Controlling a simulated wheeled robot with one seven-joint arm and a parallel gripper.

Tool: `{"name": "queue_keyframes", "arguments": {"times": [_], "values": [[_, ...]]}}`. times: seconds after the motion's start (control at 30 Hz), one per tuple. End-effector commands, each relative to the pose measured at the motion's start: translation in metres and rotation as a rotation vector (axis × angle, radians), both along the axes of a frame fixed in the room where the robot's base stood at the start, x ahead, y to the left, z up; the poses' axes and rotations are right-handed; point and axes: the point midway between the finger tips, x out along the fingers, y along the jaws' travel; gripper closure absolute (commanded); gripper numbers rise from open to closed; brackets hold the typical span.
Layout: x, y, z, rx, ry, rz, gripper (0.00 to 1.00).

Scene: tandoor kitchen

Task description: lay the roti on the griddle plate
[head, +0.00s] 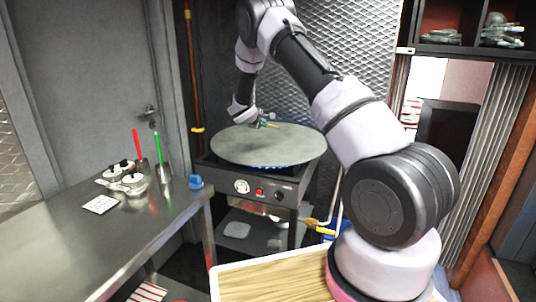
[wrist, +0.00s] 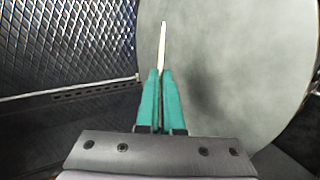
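The griddle plate (head: 268,146) is a large round grey disc on top of a black stove; it fills the right of the wrist view (wrist: 225,60). My gripper (head: 268,123) is over the far part of the plate, its teal fingers (wrist: 161,80) close together. Between the fingertips a thin pale strip (wrist: 163,45) sticks out, seen edge-on; it looks like the roti. In the head view it is too small to make out clearly. Whether it touches the plate cannot be told. The plate's visible top is bare.
A steel counter (head: 80,240) at left carries small pots (head: 124,180), a cup with red and green sticks (head: 163,172), a white card (head: 101,204) and a blue item (head: 196,182). A wooden board (head: 270,283) lies in front. A metal mesh wall (wrist: 65,50) stands beside the plate.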

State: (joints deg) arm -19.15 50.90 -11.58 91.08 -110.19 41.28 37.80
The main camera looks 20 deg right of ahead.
Motion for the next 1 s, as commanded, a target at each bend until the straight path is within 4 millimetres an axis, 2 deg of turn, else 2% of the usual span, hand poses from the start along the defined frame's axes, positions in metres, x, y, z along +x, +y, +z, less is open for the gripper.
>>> {"name": "queue_keyframes", "arguments": {"times": [0.6, 0.8, 1.0], "values": [[0.000, 0.000, -0.080, -0.001, 0.002, 0.000, 1.00], [0.000, 0.000, -0.094, 0.000, 0.000, -0.001, 1.00], [0.000, 0.000, -0.098, -0.001, -0.001, 0.000, 1.00]]}}
